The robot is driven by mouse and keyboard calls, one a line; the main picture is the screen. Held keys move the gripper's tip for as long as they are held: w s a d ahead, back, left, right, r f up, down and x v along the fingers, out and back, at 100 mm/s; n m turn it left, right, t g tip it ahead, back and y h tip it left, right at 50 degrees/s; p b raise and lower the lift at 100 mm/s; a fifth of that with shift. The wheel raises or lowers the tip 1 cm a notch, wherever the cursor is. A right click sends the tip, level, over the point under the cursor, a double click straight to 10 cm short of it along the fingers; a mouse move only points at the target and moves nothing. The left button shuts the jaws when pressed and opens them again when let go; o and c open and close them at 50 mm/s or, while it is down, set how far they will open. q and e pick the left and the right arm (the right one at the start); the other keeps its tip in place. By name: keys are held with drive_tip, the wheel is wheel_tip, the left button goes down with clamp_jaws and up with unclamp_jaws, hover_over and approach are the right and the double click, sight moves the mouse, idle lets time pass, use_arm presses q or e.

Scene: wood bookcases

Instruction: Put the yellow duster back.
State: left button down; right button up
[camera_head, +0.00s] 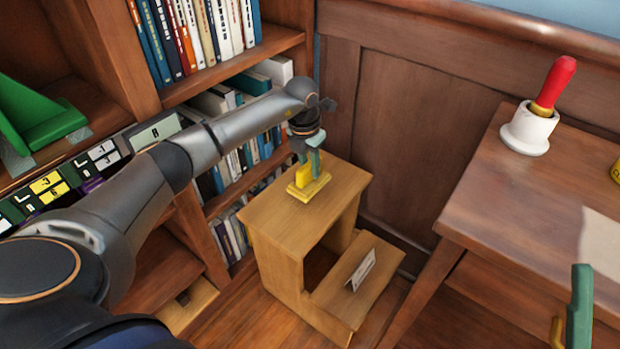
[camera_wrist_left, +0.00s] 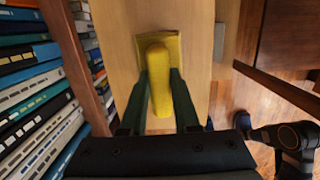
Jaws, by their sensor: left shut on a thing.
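The yellow duster (camera_head: 299,191) has a flat base and an upright yellow handle. It is on the top of the wooden step stool (camera_head: 262,214), with its base at or very near the surface; I cannot tell if it touches. My left gripper (camera_head: 308,161) is above it, pointing down, shut on the handle. In the left wrist view the duster's handle (camera_wrist_left: 158,75) is between the two dark green fingers (camera_wrist_left: 158,100), with the base beyond it. A green upright piece at the lower right edge may be part of my right gripper; I cannot tell.
A bookcase with rows of books (camera_head: 205,35) stands close on the left. A small white card (camera_head: 361,270) is on the stool's lower step. The table (camera_head: 525,210) at right holds a white cup (camera_head: 528,132) with a red-handled item. Bare stool top surrounds the duster.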

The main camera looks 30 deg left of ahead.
sight(310, 176)
use_arm(q)
drive_tip(key=shift+w+f, duration=0.2)
drive_tip(key=shift+f, duration=0.05)
wheel_tip(310, 176, down, 3)
drive_tip(key=shift+f+b, duration=0.1)
drive_tip(key=shift+b, duration=1)
drive_tip(key=c, duration=0.6)
unclamp_jaws()
drive_tip(key=shift+c, duration=0.2)
drive_tip(key=r+p, duration=0.1)
drive_tip(key=r, duration=0.3)
drive_tip(key=s+r+p, duration=0.1)
drive_tip(key=r+p, duration=0.1)
drive_tip(key=r, duration=0.2)
drive_tip(key=r+p, duration=0.2)
drive_tip(key=r, duration=0.2)
drive_tip(key=shift+s+a+r, duration=0.1)
drive_tip(key=shift+s, duration=0.15)
